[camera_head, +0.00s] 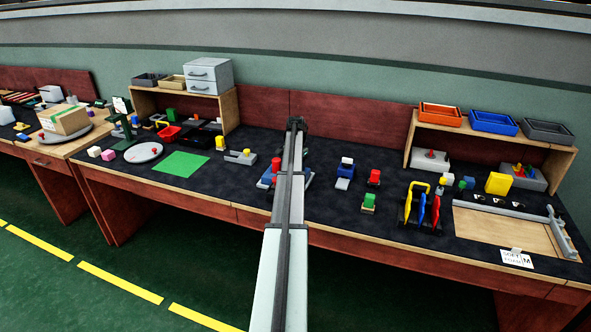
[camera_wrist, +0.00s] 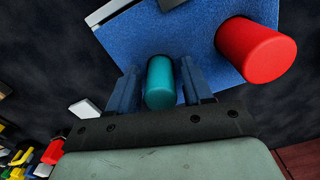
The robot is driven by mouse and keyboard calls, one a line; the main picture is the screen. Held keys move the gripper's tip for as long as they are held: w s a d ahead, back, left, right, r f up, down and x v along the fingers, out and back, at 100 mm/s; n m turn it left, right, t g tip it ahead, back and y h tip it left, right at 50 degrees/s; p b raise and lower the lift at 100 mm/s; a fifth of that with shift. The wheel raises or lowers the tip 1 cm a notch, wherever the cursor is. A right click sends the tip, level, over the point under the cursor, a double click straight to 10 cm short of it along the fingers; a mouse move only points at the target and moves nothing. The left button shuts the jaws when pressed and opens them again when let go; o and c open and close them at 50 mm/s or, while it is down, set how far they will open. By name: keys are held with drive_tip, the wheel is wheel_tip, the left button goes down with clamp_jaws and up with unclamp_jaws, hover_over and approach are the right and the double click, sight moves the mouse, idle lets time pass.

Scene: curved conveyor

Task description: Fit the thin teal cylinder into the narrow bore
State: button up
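In the wrist view the teal cylinder (camera_wrist: 160,82) lies between the two blue-grey fingers of my gripper (camera_wrist: 158,80). The fingers flank it closely on both sides; whether they press on it is not clear. Its far end points to a blue block (camera_wrist: 192,38), and whether it sits in the block or just above it cannot be told. A thicker red cylinder (camera_wrist: 252,50) stands on the same block, to the right. In the head view the blue block (camera_head: 265,183) shows beside my arm, which hides the gripper and the teal cylinder. No empty bore is clearly visible.
To the right are a blue-and-white block (camera_head: 345,170), a red-topped block (camera_head: 374,178), a green block (camera_head: 368,202) and a rack of coloured tools (camera_head: 421,208).

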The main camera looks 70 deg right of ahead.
drive_tip(key=shift+o, duration=0.4)
drive_tip(key=shift+r, duration=0.1)
wheel_tip(320, 180, up, 12)
drive_tip(key=shift+r, duration=0.1)
idle(0.7)
